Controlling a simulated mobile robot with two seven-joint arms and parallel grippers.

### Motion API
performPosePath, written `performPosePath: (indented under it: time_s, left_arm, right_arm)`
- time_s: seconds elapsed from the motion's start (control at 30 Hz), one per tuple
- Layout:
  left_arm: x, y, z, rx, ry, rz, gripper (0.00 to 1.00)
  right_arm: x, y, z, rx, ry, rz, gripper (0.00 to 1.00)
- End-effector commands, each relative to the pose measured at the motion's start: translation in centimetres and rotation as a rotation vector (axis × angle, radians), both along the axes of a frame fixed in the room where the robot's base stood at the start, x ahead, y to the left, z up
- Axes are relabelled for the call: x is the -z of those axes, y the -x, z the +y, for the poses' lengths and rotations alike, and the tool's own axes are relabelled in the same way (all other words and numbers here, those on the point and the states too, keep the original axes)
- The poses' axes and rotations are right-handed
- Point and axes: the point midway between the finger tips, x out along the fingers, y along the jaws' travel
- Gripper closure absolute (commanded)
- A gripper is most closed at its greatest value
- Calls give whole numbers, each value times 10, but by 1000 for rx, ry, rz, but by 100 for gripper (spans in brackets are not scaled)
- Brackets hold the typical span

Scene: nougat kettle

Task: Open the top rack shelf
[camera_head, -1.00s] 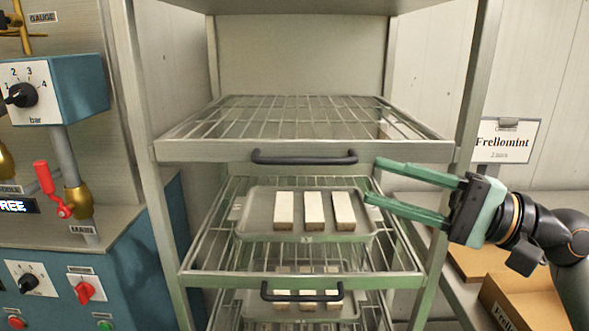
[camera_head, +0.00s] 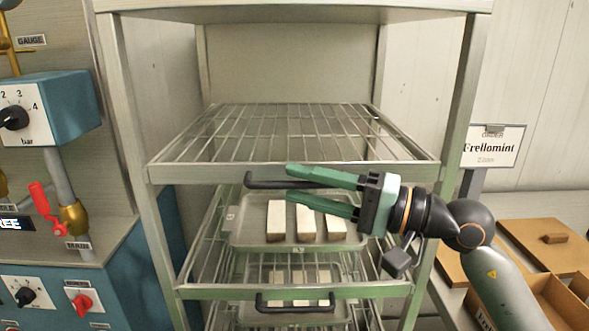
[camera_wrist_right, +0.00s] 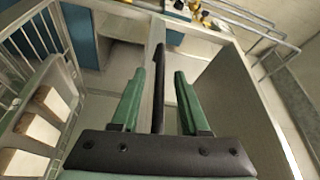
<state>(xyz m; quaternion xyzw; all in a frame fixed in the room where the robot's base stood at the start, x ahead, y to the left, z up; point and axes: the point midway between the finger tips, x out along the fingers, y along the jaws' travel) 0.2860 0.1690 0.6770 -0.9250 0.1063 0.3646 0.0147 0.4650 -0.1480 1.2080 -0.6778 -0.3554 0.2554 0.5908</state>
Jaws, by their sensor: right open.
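The top rack shelf (camera_head: 290,130) is an empty wire shelf, level in the metal rack. Its black bar handle (camera_head: 262,183) sits on the front rail. My right gripper (camera_head: 288,184) is open in front of that rail, coming from the right, with one finger above the handle and one below. In the right wrist view the black handle (camera_wrist_right: 159,85) runs between the two open fingers (camera_wrist_right: 160,74), with a gap on each side. The handle's right part is hidden by the gripper in the head view. My left gripper is out of view.
A lower shelf (camera_head: 290,293) with its own black handle holds a tray (camera_head: 240,235) with white-topped blocks; another tray is below. A blue machine (camera_head: 60,110) with knobs stands left. At right are a Frellomint sign (camera_head: 492,147) and cardboard boxes (camera_head: 545,235).

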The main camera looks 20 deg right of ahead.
Motion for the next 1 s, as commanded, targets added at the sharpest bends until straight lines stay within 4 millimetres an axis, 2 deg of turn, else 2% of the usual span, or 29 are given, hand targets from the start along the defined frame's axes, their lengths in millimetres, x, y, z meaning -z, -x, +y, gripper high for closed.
performPosePath:
  time_s: [0.2, 0.47, 0.87, 1.0]
  left_arm:
    - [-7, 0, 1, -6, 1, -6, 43]
    - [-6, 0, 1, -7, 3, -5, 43]
    - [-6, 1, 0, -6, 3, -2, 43]
    - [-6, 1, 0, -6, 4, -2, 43]
  right_arm:
    - [-2, -10, 13, 0, -1, -1, 55]
    - [0, -11, 14, 0, 1, 1, 55]
    - [-1, -11, 14, 0, 1, 1, 98]
    - [-1, -11, 14, -1, 1, 1, 100]
